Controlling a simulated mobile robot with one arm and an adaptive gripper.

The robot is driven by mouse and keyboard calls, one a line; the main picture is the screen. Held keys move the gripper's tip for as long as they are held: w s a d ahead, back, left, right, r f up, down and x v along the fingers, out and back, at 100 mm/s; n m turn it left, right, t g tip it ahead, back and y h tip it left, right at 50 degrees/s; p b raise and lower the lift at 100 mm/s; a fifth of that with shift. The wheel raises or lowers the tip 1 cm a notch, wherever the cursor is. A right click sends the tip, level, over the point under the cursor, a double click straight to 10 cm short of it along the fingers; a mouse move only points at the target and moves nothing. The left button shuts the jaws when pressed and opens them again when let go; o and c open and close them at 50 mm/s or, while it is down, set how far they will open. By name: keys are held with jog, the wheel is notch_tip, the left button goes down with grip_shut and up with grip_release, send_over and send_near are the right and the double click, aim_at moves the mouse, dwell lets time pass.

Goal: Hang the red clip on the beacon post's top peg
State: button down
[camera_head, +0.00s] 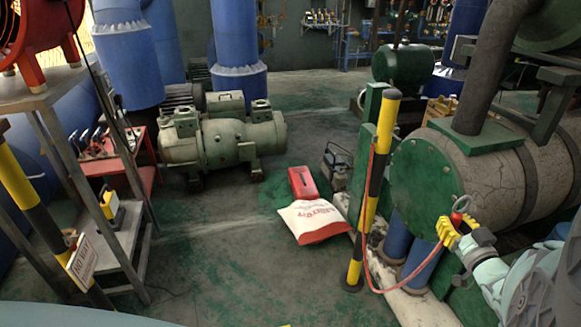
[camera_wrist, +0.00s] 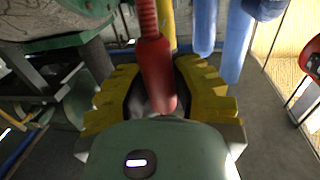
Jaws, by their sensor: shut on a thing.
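The red clip (camera_head: 456,219) is in my gripper (camera_head: 455,230) at the right of the head view, with a grey ring on its upper end. In the wrist view the red clip (camera_wrist: 158,75) stands between the yellow ridged fingers of my gripper (camera_wrist: 160,70), which are shut on it. A yellow-and-black striped post (camera_head: 378,170) stands left of my gripper, apart from it. A red cord (camera_head: 366,255) hangs in a loop from the post's upper part towards the clip. I cannot make out a top peg.
A large green-ended cracked tank (camera_head: 425,185) stands behind my gripper. A white sack (camera_head: 313,222) and a red case (camera_head: 302,182) lie on the floor left of the post. Another striped post (camera_head: 30,195) and a metal rack (camera_head: 100,195) are at far left. Floor between is clear.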

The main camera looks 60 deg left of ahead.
jog(key=w+p+v, duration=0.1)
jog(key=v, duration=0.5)
jog(key=shift+d, duration=0.25)
dwell(0.4)
jog(key=shift+w+d+r+m+t+h+p, duration=0.2)
jog(key=shift+w+d+m+t+p, duration=0.15)
jog(key=shift+w+d, duration=0.35)
jog(key=shift+w+d+r+m+t+h+p, duration=0.1)
jog(key=shift+w+d+m+t+h+p, duration=0.25)
jog(key=shift+d, duration=0.5)
jog(key=shift+w+d+r+t, duration=0.15)
jog(key=shift+w+d+t, duration=0.15)
jog(key=shift+t, duration=0.1)
jog(key=shift+w+d+r+m+t+h+p, duration=0.25)
jog(key=shift+w+d+m+t+h, duration=0.1)
jog(key=shift+d, duration=0.35)
jog(key=shift+w+d+r+m+t+h+p, duration=0.2)
jog(key=shift+w+d+m+t+h, duration=0.15)
jog(key=shift+d, duration=0.35)
jog(key=shift+w+d+r+m+t+h+p, duration=0.3)
jog(key=shift+w+d+t+h, duration=0.15)
jog(key=shift+d, duration=0.35)
jog(key=shift+w+d+r+m+t+h+p, duration=0.2)
jog(key=shift+w+d+r+m+t+h, duration=0.25)
jog(key=shift+d, duration=0.3)
